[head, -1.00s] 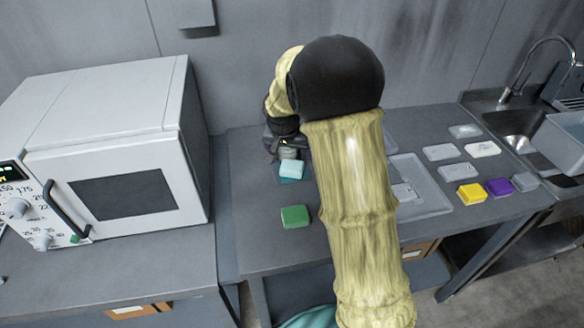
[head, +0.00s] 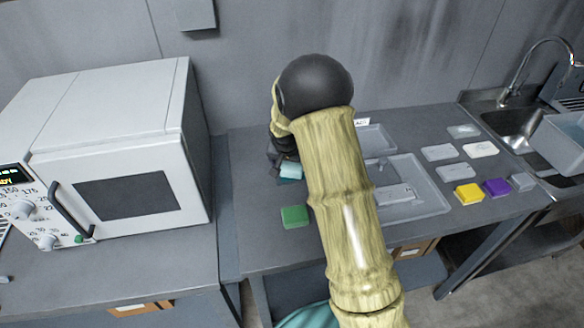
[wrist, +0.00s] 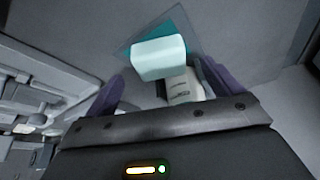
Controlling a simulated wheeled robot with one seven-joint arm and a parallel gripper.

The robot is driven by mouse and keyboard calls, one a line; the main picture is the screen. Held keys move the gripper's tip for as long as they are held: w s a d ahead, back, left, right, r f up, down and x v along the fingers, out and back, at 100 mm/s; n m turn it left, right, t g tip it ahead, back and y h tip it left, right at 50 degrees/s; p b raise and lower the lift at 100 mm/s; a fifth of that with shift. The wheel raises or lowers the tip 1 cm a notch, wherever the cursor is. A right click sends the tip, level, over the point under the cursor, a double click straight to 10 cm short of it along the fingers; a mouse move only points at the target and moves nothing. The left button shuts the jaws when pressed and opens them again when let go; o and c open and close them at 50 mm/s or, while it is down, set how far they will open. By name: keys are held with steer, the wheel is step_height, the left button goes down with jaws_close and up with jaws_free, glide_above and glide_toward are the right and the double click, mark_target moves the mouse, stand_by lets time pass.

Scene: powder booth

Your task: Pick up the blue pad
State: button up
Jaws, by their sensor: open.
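The blue pad, a pale light-blue block (head: 290,171), lies on a teal square (head: 289,181) at the left end of the grey bench. In the wrist view the pad (wrist: 158,57) shows ahead of my gripper (wrist: 160,73), partly covering the teal square (wrist: 182,27). My gripper's two purple fingers are apart, one to each side of the pad's near edge, with nothing held. I cannot tell the height of the fingers over the pad. In the head view my gripper (head: 277,157) is dark and partly hidden behind my arm.
A pale item with dark print (wrist: 184,88) stands close to the pad, between the fingers in the picture. A green block (head: 294,217) lies nearer the bench's front. A white oven (head: 115,150) stands left. Grey trays (head: 430,205), yellow (head: 469,193) and purple (head: 497,188) blocks lie right.

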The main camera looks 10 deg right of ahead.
mark_target(291, 167)
steer(key=shift+x, duration=1.55)
steer(key=shift+a+r, duration=0.1)
steer(key=shift+s, duration=0.1)
steer(key=c, duration=1.1)
steer(key=shift+c, duration=0.2)
steer(key=shift+r, duration=0.15)
